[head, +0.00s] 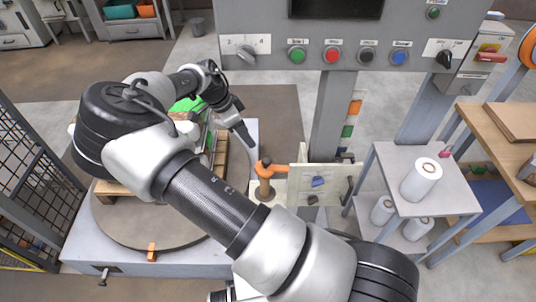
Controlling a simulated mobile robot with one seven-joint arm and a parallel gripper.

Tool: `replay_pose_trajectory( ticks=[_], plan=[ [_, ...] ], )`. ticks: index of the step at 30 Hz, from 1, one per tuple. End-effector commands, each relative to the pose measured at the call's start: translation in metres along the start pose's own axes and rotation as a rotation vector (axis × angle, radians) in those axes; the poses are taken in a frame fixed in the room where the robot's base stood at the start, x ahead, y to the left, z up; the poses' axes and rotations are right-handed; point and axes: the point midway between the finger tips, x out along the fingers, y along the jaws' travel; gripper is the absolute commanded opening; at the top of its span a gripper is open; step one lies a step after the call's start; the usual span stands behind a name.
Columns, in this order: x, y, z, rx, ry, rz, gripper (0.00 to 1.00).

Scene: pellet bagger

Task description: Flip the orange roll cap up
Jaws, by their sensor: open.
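The orange roll cap (271,169) is in the middle of the head view. It lies roughly level, over the top of a short brown upright roll (264,190) beside a pale panel. My gripper (247,138) is above and a little left of the cap, with its dark fingers pointing down and to the right. It is open and seems apart from the cap; I see no object in it. The fingers show nearly edge-on, so the gap between them is hard to see.
A pale panel (312,186) with small fittings stands just right of the cap. A grey post (330,115) rises behind it to a button console (270,52). My own arm covers much of the round turntable (130,237) and its pallet. A shelf with white rolls (421,180) stands right.

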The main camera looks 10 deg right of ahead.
Motion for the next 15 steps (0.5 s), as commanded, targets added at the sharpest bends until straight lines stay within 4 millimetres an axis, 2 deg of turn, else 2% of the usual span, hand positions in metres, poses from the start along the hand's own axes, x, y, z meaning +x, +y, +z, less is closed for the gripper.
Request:
replay_pose_trajectory(
  ticks=[7, 15],
  plan=[
    [0.016, -0.001, 0.002, 0.002, 0.012, -0.001, 0.45],
    [0.072, 0.0, 0.001, 0.001, 0.012, 0.002, 0.45]
  ],
)
